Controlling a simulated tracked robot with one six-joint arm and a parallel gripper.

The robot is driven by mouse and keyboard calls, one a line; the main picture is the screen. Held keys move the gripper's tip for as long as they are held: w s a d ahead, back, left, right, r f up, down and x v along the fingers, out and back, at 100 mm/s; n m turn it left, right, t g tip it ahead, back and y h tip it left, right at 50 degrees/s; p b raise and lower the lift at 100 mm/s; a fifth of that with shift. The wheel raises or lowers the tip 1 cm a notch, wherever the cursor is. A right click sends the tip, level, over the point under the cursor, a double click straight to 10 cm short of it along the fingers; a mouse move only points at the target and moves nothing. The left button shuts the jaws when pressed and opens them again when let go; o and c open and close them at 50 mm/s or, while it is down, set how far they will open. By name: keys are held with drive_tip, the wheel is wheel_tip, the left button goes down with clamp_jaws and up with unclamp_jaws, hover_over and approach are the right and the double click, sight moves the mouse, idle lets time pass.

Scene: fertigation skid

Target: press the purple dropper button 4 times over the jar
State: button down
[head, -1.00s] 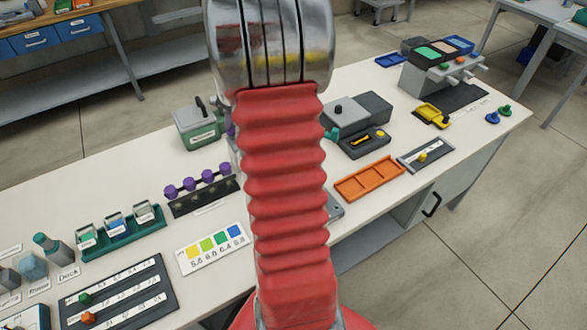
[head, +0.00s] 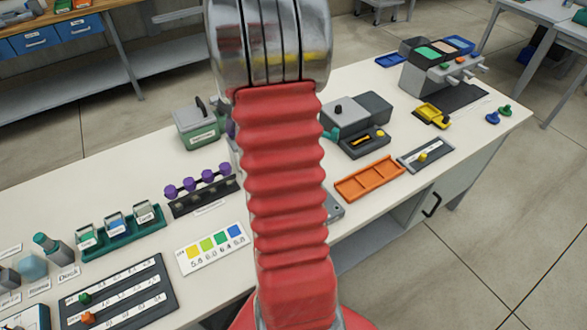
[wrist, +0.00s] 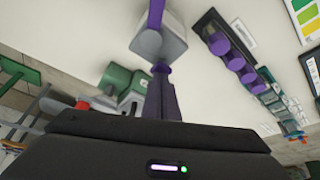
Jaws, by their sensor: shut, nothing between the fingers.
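In the wrist view my gripper (wrist: 161,82) is shut and empty, its dark purplish fingers together. Their tips are close to a grey block-shaped part (wrist: 159,43) with a purple post (wrist: 155,14) beyond it, which looks like the dropper. I cannot tell whether the tips touch its purple button. In the head view my arm hides the gripper and most of the dropper; only a sliver of purple (head: 231,130) shows at the arm's left edge. I cannot make out the jar under the dropper.
Left of my arm are a black rack with purple caps (head: 203,177), a colour chart (head: 212,249), a green tray of small jars (head: 122,239) and a grey-green box (head: 197,131). An orange tray (head: 369,178) and grey device (head: 358,118) stand right.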

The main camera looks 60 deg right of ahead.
drive_tip(key=shift+f, duration=0.4)
drive_tip(key=shift+r, duration=1.05)
drive_tip(key=shift+f, duration=1.05)
drive_tip(key=shift+r, duration=0.1)
idle(0.3)
drive_tip(key=shift+r, duration=0.95)
drive_tip(key=shift+r, duration=0.1)
drive_tip(key=shift+r, duration=2.9)
